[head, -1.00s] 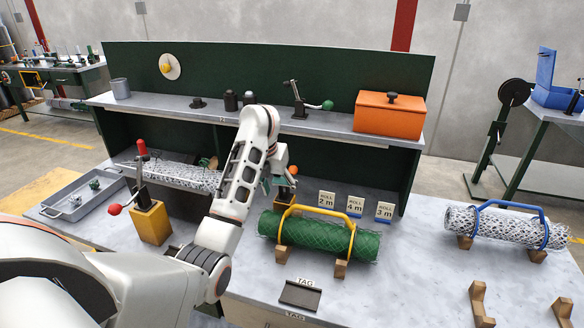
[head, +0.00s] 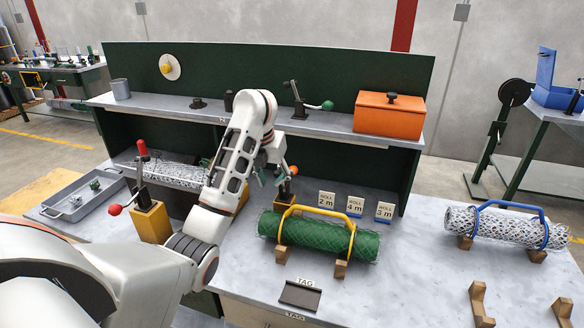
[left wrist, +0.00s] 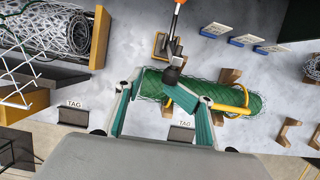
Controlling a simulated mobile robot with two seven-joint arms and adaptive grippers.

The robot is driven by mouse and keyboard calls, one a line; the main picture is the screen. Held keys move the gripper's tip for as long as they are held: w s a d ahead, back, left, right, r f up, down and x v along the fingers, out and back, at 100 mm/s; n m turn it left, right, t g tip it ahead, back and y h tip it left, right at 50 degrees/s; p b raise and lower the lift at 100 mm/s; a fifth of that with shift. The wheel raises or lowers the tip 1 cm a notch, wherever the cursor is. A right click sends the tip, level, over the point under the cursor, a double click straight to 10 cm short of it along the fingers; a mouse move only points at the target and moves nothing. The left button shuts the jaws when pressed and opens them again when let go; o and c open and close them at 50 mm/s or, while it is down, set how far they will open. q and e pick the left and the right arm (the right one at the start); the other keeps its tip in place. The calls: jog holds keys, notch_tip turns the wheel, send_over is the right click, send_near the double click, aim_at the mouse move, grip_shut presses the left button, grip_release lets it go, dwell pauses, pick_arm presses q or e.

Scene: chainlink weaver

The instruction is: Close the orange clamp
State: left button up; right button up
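The orange clamp has an orange-tipped lever (head: 293,170) on a dark body, standing on the bench behind the green mesh roll. In the left wrist view its lever (left wrist: 175,22) runs up to the top edge, where the tip is partly cut off, and its dark end (left wrist: 172,74) points towards my fingers. My left gripper (head: 272,178) is just left of the clamp in the head view. Its teal fingers (left wrist: 163,98) are spread and empty in the left wrist view, with no clear contact with the lever. My right gripper is not in view.
A red-handled clamp on a yellow block (head: 152,223) is at left. A shelf (head: 330,128) overhangs the back; the bench's right side has free room.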

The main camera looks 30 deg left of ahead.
pick_arm(q)
jog(key=r, duration=0.2)
jog(key=a, duration=0.1)
jog(key=shift+w+a+r, duration=0.1)
jog(key=shift+w+r, duration=0.3)
jog(key=s+d+v, duration=0.1)
jog(key=v, duration=0.8)
jog(key=shift+s+d, duration=0.2)
jog(key=shift+s, duration=0.1)
